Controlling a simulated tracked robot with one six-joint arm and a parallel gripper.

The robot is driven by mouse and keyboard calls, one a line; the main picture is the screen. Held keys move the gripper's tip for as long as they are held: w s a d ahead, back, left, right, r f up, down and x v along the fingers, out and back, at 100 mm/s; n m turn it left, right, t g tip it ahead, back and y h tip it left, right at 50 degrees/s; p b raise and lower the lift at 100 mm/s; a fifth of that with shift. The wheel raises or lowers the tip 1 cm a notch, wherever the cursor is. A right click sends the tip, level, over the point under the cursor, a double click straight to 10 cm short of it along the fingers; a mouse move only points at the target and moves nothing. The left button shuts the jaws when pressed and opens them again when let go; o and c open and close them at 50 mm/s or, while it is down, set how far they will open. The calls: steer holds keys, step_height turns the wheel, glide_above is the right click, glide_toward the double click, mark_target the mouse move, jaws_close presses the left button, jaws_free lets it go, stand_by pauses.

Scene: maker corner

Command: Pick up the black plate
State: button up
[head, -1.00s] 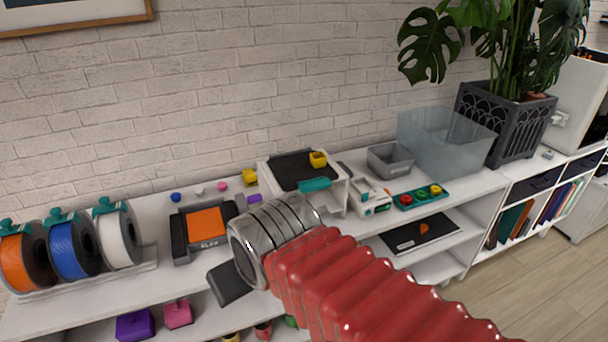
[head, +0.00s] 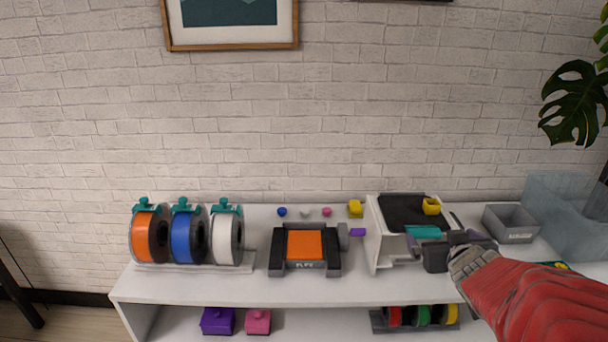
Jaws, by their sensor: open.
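A black plate (head: 403,209) lies on top of the white box-shaped machine on the shelf top. A yellow block (head: 431,206) sits on the plate's right part. A teal piece (head: 423,232) is at the machine's front edge. My gripper (head: 442,247) is open, its dark fingers in front of the machine's right front side, overlapping it in the picture. Whether it touches anything cannot be told. The fingers and my red-sleeved arm hide part of the machine and what stands to its right.
Left of the machine are a grey device with an orange top (head: 305,243), small coloured pieces and filament spools (head: 187,236). Right of it are a grey bin (head: 511,223) and a clear box (head: 568,210). The lower shelf holds a purple block (head: 217,321), a pink block (head: 258,321) and coloured rolls.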

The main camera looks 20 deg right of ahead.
steer(key=f, duration=0.1)
steer(key=s+d+f+t+y, duration=0.1)
steer(key=s+d+f+y, duration=0.1)
steer(key=shift+d+f+t, duration=0.15)
steer(key=shift+f+t, duration=0.15)
glide_toward(426, 235)
steer(key=shift+x, duration=1.9)
steer(key=shift+w+d+r, duration=0.1)
steer(key=shift+d, duration=0.15)
steer(key=shift+y, duration=0.3)
steer(key=shift+x, duration=2.5)
steer(key=shift+c, duration=0.5)
